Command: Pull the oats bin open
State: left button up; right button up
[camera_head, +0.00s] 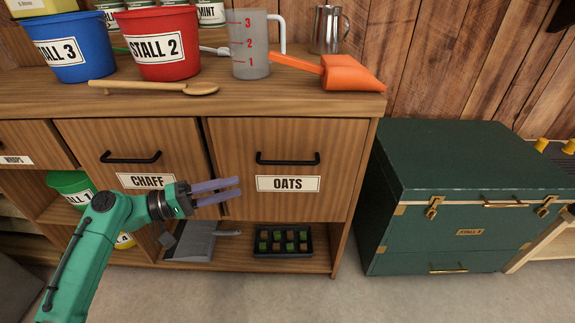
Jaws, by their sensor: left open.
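The oats bin (334,194) is a wooden front with a white OATS label, in the right part of the cabinet. It sits closed, or nearly so, with a dark gap along its left edge. Its black bar handle (287,160) is above the label. My left gripper (240,188) is open and empty, in front of the lower left part of the oats front. Its fingers point right, left of the label and below the handle, apart from the handle. My right gripper is not in view.
The chaff bin (85,140) is beside it. Buckets, a jug (250,60), a wooden spoon (150,90) and an orange scoop (345,75) stand or lie on top. A dustpan (190,245) and black tray (262,250) are below. A green trunk (460,160) stands right.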

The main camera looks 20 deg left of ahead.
aim_at(285, 163)
pick_arm(q)
jog(key=shift+t, duration=0.4)
jog(key=r+x, duration=0.1)
jog(key=x, duration=0.8)
jog(key=r+x, duration=0.1)
jog(key=x, duration=0.4)
jog(key=shift+w+r, duration=0.1)
jog(key=shift+r, duration=0.2)
jog(key=shift+h, duration=0.3)
grip_shut()
